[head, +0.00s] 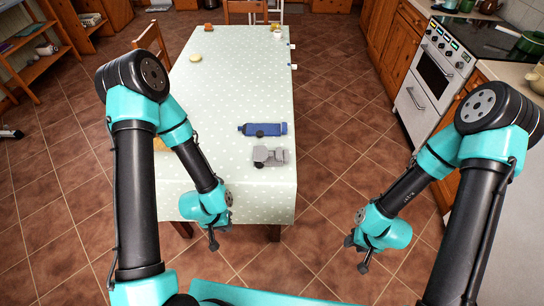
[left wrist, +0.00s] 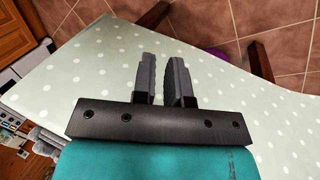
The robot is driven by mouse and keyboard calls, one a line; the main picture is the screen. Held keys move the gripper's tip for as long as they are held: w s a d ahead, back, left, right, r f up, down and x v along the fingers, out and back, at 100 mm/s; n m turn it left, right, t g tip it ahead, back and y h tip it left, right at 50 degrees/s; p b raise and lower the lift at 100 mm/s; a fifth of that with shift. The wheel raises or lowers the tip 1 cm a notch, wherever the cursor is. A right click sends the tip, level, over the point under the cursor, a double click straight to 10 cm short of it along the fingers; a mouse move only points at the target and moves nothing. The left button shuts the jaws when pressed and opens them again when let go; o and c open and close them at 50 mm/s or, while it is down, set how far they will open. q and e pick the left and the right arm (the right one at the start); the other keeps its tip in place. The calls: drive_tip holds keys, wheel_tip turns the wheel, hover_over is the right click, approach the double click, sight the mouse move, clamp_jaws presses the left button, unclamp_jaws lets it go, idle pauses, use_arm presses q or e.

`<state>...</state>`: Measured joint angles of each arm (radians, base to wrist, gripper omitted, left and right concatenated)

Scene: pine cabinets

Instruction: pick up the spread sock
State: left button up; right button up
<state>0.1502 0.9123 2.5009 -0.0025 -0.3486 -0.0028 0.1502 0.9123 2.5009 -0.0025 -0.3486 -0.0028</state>
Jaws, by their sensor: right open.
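A grey item (head: 270,156) lies on the polka-dot table (head: 225,90) near its front right edge. It may be the sock, but its shape is too small to tell. My left gripper (head: 213,239) hangs by the table's front edge, below and left of the grey item and apart from it. In the left wrist view its two dark fingers (left wrist: 162,80) have a narrow gap between them with nothing in it. My right gripper (head: 356,254) is open and empty over the floor, right of the table.
A blue bottle (head: 263,129) lies just behind the grey item. An orange thing (head: 158,144) is partly hidden by my left arm. A yellow item (head: 196,57) and a few small things sit farther back. The table's middle is clear. A stove (head: 435,75) stands at the right.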

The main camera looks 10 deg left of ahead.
use_arm(q)
drive_tip(key=o, duration=1.6)
